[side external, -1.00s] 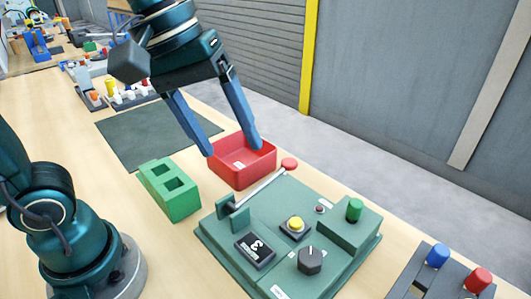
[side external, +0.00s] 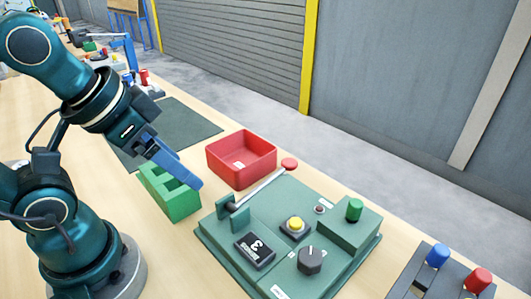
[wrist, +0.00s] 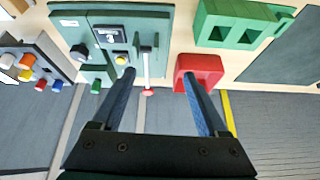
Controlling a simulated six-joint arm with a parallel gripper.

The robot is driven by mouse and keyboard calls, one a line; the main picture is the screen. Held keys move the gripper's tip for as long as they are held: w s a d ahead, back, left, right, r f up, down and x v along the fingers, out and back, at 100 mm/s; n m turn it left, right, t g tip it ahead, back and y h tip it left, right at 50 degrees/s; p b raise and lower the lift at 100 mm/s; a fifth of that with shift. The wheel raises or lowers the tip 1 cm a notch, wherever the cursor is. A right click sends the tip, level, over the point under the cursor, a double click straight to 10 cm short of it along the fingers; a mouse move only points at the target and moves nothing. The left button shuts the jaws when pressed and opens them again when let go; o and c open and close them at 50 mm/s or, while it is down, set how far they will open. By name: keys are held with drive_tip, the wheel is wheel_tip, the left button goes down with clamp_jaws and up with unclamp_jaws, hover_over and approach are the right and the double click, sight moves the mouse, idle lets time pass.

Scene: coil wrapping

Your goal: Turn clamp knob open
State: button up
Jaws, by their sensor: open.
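A black knob with a pointer line (side external: 310,260) sits on the green machine base (side external: 215,240), at its front right in the side view. I cannot tell if this is the clamp knob. It also shows in the wrist view (wrist: 79,52), left of the fingers. A lever (side external: 262,189) with a red ball end (side external: 289,165) crosses the base's back edge. My gripper (side external: 194,182) is open and empty, above the green block, apart from the knob. It shows in the wrist view (wrist: 157,78).
A red tray (side external: 241,159) stands behind the green block with two square openings (side external: 182,205). A dark mat (side external: 190,125) lies farther back. A panel with blue and red knobs (side external: 425,280) is at the front right. Bare table lies left of the machine base.

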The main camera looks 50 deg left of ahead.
drive_tip(key=w+r+m, duration=0.3)
drive_tip(key=w+r, duration=0.2)
drive_tip(key=w, duration=0.2)
drive_tip(key=shift+d+r, duration=0.3)
drive_tip(key=shift+d, duration=0.15)
drive_tip(key=shift+h, duration=0.3)
